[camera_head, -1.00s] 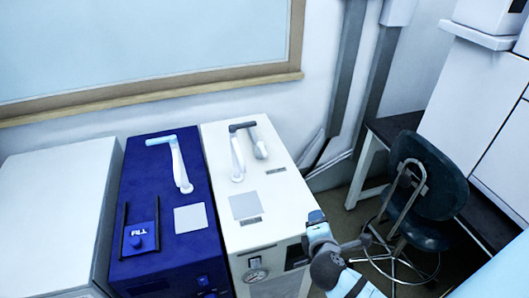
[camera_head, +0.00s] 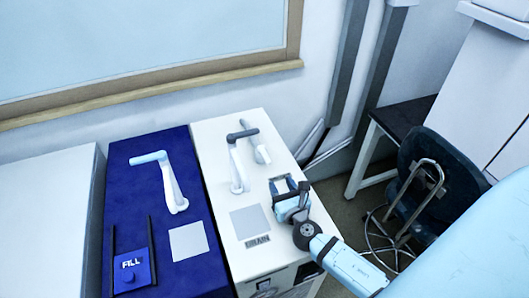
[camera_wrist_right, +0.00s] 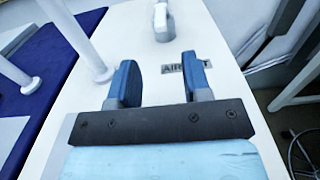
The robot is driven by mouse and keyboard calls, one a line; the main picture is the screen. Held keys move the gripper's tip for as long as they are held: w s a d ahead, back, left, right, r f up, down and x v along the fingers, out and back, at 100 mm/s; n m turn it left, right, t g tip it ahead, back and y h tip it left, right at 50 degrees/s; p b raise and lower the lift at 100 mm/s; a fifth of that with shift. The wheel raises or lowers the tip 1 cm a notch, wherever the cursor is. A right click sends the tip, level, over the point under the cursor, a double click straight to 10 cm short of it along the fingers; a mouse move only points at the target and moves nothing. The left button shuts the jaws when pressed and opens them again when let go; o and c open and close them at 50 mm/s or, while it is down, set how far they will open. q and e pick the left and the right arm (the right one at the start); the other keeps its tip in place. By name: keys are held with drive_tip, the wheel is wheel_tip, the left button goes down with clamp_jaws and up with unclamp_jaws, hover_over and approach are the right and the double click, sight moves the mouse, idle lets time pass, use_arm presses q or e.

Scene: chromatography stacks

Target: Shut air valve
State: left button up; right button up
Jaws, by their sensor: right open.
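The likely air valve is a short white lever-like fitting (camera_head: 258,150) on top of the white unit (camera_head: 222,135). In the right wrist view, this white fitting (camera_wrist_right: 163,22) stands ahead of the fingers. A label beginning "AIR" (camera_wrist_right: 172,69) lies nearer to me, partly covered by a finger. My right gripper (camera_head: 287,186) is over the right side of the white unit, short of the fitting and apart from it. Its two blue fingers (camera_wrist_right: 160,68) are open with nothing between them. My left gripper is not in view.
A tall white post (camera_head: 237,168) with a dark top arm stands close left of the fitting. A dark blue unit (camera_head: 116,180) with a spout and FILL plate (camera_head: 130,263) adjoins on the left. The wall is behind; a dark chair (camera_head: 440,180) stands right.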

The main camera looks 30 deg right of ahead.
sight(270, 162)
drive_tip(key=p+x, duration=0.1)
drive_tip(key=x, duration=1.1)
drive_tip(key=shift+w, duration=0.1)
clamp_jaws()
